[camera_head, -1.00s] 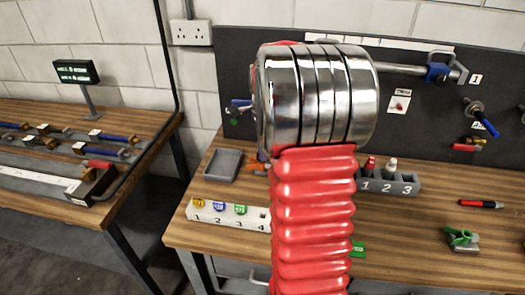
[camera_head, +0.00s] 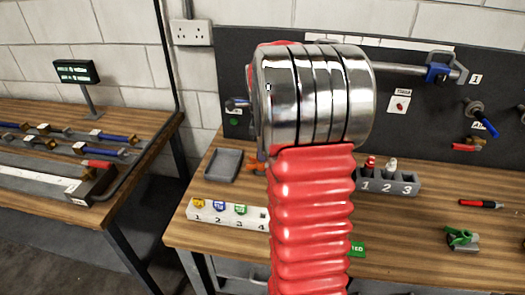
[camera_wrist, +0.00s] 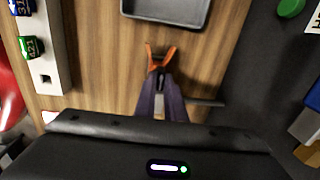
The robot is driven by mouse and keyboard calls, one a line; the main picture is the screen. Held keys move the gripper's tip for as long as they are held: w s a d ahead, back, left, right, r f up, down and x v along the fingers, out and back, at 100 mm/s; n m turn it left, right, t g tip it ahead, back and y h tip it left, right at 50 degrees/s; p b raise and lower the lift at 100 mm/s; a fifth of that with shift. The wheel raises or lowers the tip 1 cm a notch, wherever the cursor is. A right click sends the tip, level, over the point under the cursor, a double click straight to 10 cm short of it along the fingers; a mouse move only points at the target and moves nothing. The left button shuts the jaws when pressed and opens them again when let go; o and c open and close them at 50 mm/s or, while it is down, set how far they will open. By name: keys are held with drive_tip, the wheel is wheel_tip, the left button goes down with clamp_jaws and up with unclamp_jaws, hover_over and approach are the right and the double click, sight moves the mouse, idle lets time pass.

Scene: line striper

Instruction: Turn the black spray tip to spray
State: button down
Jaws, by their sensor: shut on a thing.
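In the wrist view, my gripper (camera_wrist: 161,78) has its two dark purple fingers drawn together just below an orange V-shaped guard (camera_wrist: 161,57). It is shut on what appears to be the black spray tip, which the fingers mostly hide, so which way it points cannot be told. The orange guard also shows in the head view (camera_head: 256,166), at the left edge of my arm. My arm hides the gripper there.
A white numbered rack (camera_head: 228,214) holds yellow, blue and green tips in slots 1 to 3; slot 4 is empty. A grey tray (camera_head: 223,165) lies behind it. A grey numbered holder (camera_head: 400,184) and a red-black pen (camera_head: 480,204) lie right.

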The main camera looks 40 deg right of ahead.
drive_tip(key=shift+d, duration=0.25)
drive_tip(key=c, duration=1.7)
unclamp_jaws()
drive_tip(key=shift+a, duration=0.1)
drive_tip(key=shift+c, duration=0.2)
drive_tip(key=o, duration=0.6)
drive_tip(key=shift+c, duration=0.2)
drive_tip(key=shift+r, duration=0.15)
wheel_tip(320, 180, up, 7)
drive_tip(key=shift+s+a+f, duration=0.15)
drive_tip(key=shift+a+f, duration=0.05)
drive_tip(key=shift+a, duration=0.1)
